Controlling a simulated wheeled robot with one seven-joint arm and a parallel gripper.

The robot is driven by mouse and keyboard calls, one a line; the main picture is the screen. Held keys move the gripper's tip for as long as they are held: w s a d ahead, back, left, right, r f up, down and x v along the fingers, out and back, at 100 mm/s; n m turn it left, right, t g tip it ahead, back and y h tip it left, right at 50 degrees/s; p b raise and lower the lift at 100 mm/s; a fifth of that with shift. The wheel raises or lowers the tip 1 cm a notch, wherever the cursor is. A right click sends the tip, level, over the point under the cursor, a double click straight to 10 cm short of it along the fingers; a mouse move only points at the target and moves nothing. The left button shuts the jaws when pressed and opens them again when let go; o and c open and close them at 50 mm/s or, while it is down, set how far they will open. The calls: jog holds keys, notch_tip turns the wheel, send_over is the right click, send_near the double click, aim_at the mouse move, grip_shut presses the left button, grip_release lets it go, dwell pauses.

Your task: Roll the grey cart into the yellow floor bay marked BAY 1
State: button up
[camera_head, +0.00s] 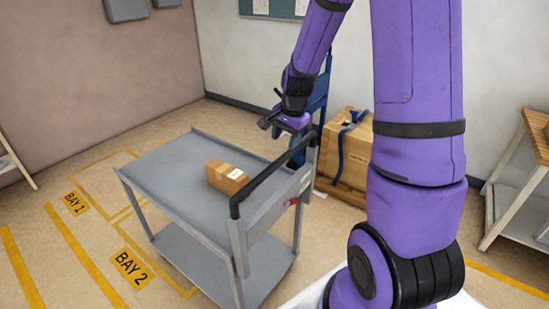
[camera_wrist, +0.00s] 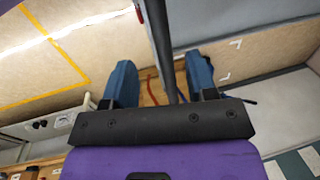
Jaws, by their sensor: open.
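The grey cart (camera_head: 190,150) stands in the middle of the head view, with a flat top tray, a lower shelf (camera_head: 262,268) and a black push handle (camera_head: 262,187) along its right side. BAY 1 (camera_head: 76,203) is a label on the floor left of the cart, beside yellow lines partly hidden by the cart. My gripper (camera_head: 296,130) is over the far end of the handle; its fingertips are hard to see there. In the wrist view my gripper (camera_wrist: 161,80) is open, with the dark handle bar (camera_wrist: 164,45) running between its blue fingers. Contact cannot be told.
A brown box (camera_head: 226,178) lies on the top tray. The BAY 2 label (camera_head: 131,268) is on the floor nearer than BAY 1. A large strapped carton (camera_head: 346,160) stands behind the handle side. A wooden-topped bench (camera_head: 540,130) is at right. Floor left of the cart is clear.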

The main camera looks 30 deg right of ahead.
aim_at(280, 158)
jog(key=f, duration=0.2)
jog(key=w+f, duration=0.1)
jog(key=f, duration=0.5)
jog(key=shift+w+a+f, duration=0.25)
jog(key=shift+c, duration=0.2)
grip_shut()
